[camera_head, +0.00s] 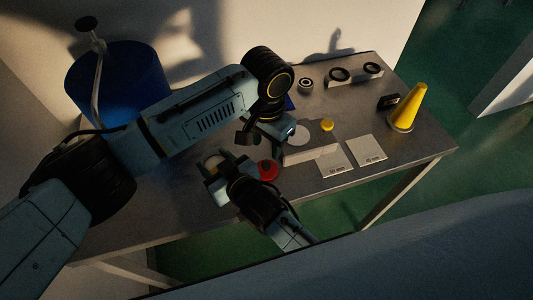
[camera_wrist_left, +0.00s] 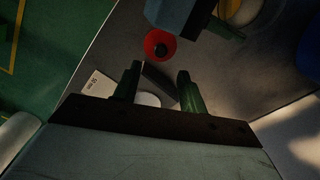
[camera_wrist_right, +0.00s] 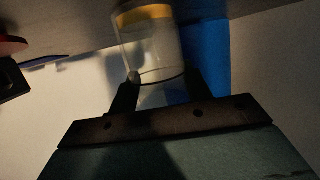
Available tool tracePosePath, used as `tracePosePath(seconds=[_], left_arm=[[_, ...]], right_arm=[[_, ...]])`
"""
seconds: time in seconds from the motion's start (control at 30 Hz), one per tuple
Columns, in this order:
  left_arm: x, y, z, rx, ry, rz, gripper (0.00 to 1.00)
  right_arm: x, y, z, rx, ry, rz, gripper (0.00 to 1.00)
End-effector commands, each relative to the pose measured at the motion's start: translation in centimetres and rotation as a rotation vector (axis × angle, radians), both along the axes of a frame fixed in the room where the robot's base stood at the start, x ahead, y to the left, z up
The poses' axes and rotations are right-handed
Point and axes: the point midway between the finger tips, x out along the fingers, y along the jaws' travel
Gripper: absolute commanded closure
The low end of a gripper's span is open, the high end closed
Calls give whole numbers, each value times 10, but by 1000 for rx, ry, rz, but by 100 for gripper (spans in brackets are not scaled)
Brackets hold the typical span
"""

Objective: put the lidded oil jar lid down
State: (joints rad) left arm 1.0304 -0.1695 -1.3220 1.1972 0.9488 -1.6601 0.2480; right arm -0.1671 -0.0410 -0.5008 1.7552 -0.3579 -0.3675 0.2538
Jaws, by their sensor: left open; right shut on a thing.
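The glass oil jar (camera_wrist_right: 152,45) has yellow oil in it and no lid on its mouth. My right gripper (camera_head: 215,168) is shut on it, and it also shows at the top of the left wrist view (camera_wrist_left: 240,10). The red round lid (camera_head: 268,171) with a dark centre appears to lie on the bench, just right of my right gripper. In the left wrist view the lid (camera_wrist_left: 160,45) is beyond my left fingertips and apart from them. My left gripper (camera_wrist_left: 158,78) is open and empty, above the bench near the lid.
A pale bar (camera_head: 310,153), a white disc (camera_head: 298,136), a yellow piece (camera_head: 327,125) and two marked plates (camera_head: 366,150) are right of the lid. A yellow cone (camera_head: 408,106) stands at the right end. A blue bin (camera_head: 130,75) is behind the bench at left.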

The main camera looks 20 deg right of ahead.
Motion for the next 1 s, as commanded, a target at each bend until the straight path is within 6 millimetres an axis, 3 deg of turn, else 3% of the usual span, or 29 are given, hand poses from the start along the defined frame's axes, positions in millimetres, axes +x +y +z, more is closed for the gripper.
tracePosePath(seconds=[0.1,0.27,0.7,0.73,0.77,1.0], left_arm=[[0,0,22,-1,-2,1,58],[0,0,37,-1,1,0,58],[0,0,40,1,1,1,58],[0,0,40,1,1,1,58],[0,0,40,1,1,1,58],[0,0,40,1,1,1,58]], right_arm=[[0,0,-1,0,1,0,75],[0,0,-1,0,1,0,75],[0,0,-1,0,1,0,75],[0,0,-1,0,1,0,48],[0,0,0,0,1,0,44],[0,0,0,0,1,0,41]])
